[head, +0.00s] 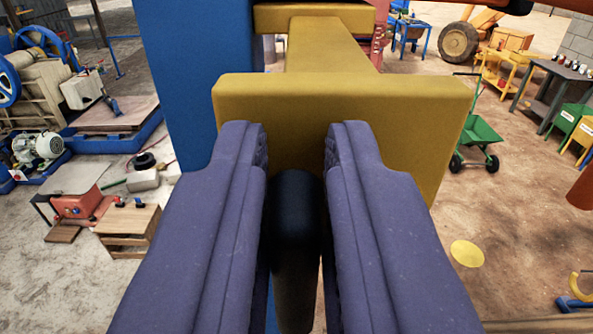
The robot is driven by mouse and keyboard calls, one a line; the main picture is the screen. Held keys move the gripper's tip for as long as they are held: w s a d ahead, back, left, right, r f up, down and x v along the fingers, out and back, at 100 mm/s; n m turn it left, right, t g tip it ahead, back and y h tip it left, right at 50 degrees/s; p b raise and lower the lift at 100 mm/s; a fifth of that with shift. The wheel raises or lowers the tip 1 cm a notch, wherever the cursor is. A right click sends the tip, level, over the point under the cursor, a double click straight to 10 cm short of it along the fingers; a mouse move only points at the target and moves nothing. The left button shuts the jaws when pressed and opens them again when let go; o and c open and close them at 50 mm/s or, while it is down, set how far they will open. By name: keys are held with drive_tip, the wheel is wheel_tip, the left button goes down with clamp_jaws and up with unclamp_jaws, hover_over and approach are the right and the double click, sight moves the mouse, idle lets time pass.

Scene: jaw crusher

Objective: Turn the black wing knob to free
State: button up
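My gripper (296,140) has two thick purple fingers reaching forward, spread apart. Between them stands a black, round-topped piece (295,205) on a brownish-yellow shaft. It fills most of the gap, with thin slits beside it lower down, so the fingers do not look clamped on it. I see no wings on it and cannot tell whether it is the black wing knob. Its lower end and sides are partly hidden by the fingers. No clear black wing knob shows elsewhere.
A yellow block (420,125) stands just ahead of the fingertips, beside a tall blue post (200,60). A red box (82,205) and a small wooden stand (130,228) are at lower left. A green cart (480,133) is at right. Open ground lies right of the gripper.

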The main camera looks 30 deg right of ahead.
clamp_jaws()
drive_tip(key=shift+w+a+f+n+b, duration=0.1)
drive_tip(key=shift+w+a+f+n, duration=0.2)
drive_tip(key=shift+n, duration=2.7)
drive_tip(key=shift+w+a+f+n+b, duration=0.1)
drive_tip(key=shift+a+f+n, duration=0.3)
drive_tip(key=shift+n, duration=2.6)
drive_tip(key=shift+w+a+f+n+b, duration=0.15)
drive_tip(key=shift+f+n, duration=0.25)
drive_tip(key=shift+n, duration=2.6)
drive_tip(key=shift+w, duration=0.1)
drive_tip(key=shift+o, duration=2.4)
unclamp_jaws()
